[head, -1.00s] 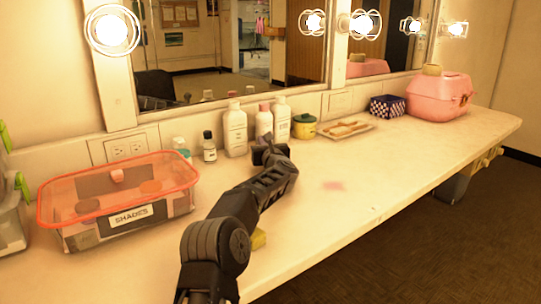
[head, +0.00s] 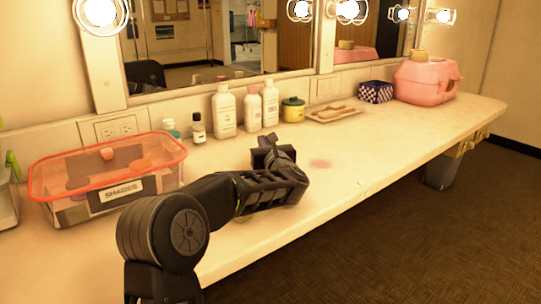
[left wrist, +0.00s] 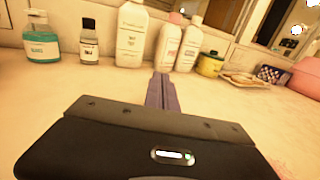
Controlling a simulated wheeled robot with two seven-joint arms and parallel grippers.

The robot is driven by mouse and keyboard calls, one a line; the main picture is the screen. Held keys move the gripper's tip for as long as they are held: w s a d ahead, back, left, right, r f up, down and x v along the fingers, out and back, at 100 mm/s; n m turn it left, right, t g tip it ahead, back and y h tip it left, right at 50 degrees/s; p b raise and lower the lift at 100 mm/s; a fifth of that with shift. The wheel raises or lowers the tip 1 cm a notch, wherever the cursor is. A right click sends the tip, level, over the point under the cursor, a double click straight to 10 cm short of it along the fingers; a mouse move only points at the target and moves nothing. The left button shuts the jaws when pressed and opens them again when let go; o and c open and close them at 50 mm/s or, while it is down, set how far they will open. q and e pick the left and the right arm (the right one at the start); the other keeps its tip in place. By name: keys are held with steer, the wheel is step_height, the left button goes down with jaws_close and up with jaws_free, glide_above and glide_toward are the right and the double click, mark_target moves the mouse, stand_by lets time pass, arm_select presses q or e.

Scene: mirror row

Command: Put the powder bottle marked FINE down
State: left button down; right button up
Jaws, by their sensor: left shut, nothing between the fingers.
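Three white bottles stand upright near the wall in the head view: a larger one (head: 224,112), one with a pink cap (head: 253,110) and one beside it on the right (head: 270,106). They also show in the left wrist view, the larger one (left wrist: 131,36) left of the other two. I cannot read which is marked FINE. My left gripper (head: 266,145) is shut and empty, over the counter in front of the bottles and apart from them. Its closed fingers (left wrist: 162,92) point toward the bottles in the left wrist view. My right gripper is not in view.
A dark-capped small bottle (head: 198,129), a teal bottle (left wrist: 42,42) and a yellow jar (head: 293,110) stand nearby. A tray (head: 334,115), checkered box (head: 376,92) and pink case (head: 427,82) are right. The SHADES bin (head: 72,205) is left. Counter (head: 380,160) front right is clear.

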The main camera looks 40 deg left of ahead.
arm_select(q)
steer(key=v, duration=0.7)
steer(key=shift+s+d, duration=0.2)
steer(key=shift+d, duration=0.1)
